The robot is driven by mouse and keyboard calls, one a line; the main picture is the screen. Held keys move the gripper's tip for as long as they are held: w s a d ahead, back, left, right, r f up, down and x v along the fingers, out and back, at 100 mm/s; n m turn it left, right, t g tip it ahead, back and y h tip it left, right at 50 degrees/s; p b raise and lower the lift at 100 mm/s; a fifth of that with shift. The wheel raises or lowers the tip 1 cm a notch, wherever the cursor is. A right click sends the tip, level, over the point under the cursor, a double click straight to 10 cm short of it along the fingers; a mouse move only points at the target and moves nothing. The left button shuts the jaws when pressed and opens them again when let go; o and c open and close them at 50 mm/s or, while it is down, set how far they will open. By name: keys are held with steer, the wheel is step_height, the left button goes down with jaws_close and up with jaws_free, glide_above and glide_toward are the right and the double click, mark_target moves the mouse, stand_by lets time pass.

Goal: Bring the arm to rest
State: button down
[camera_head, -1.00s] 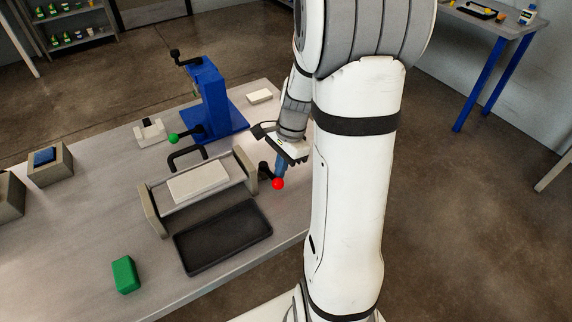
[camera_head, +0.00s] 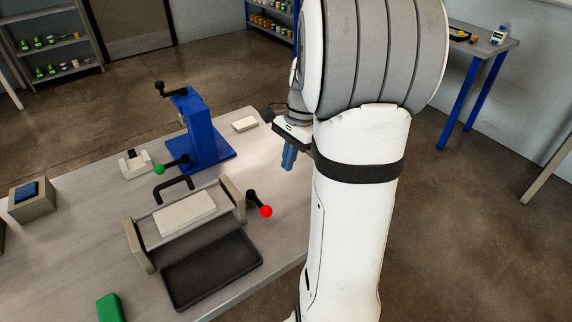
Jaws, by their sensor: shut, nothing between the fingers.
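My gripper (camera_head: 289,158) shows just left of my white arm, above the right edge of the table. Its blue fingers point down and are shut with nothing between them. It hangs apart from the red-knobbed lever (camera_head: 265,210), which stands below and to its left on the side of the grey-framed device. My arm's large white links fill the centre right and hide the floor and part of the room behind them.
The table (camera_head: 85,225) holds a blue press (camera_head: 205,130), a framed device with a pale block (camera_head: 185,213), a black tray (camera_head: 212,270), a green block (camera_head: 110,308) and a white block (camera_head: 245,124). A blue-legged side table (camera_head: 485,50) stands at the far right.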

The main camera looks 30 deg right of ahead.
stand_by(0.4)
steer(key=s+a+r+n+t+h, duration=0.2)
steer(key=s+a+r+n+t, duration=0.1)
steer(key=s+a+n, duration=0.9)
steer(key=a+n, duration=0.2)
steer(key=n, duration=0.2)
steer(key=shift+s+a+r+h, duration=0.15)
steer(key=shift+s+a+h, duration=0.15)
steer(key=shift+s+h, duration=0.1)
